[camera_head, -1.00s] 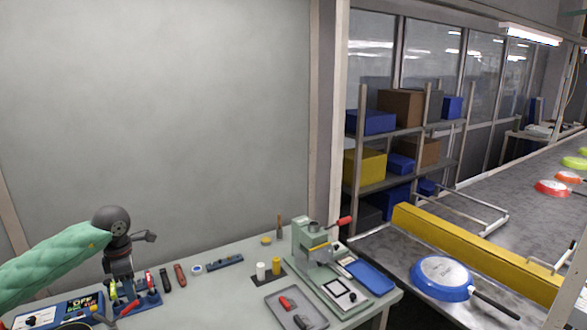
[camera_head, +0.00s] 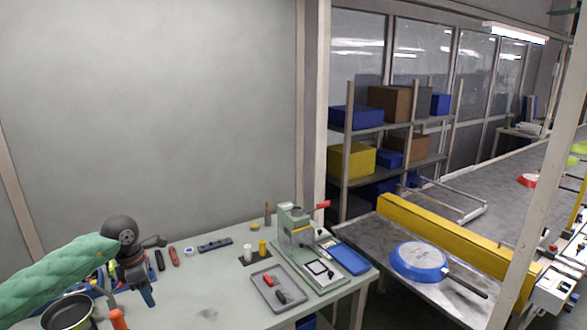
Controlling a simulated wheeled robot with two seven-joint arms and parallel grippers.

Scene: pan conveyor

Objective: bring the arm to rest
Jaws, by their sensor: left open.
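My left arm, in a green sleeve, comes in from the left. Its dark gripper (camera_head: 140,285) hangs down over the left part of the workbench, open, with no object seen between its fingers. The fingertips are small and partly mixed with what lies behind. A dark pan (camera_head: 66,314) with a greenish rim shows at the bottom left, below the arm and apart from the gripper. An orange-red handle-like piece (camera_head: 118,319) is near it, cut by the frame's edge. My right gripper is not in view.
The workbench (camera_head: 205,300) holds a green press (camera_head: 297,228), a grey tray (camera_head: 277,290), a blue tray (camera_head: 349,259) and small tools. A blue pan (camera_head: 420,260) lies on the metal table at right, before a yellow barrier (camera_head: 440,222). A pale post (camera_head: 540,170) stands at far right.

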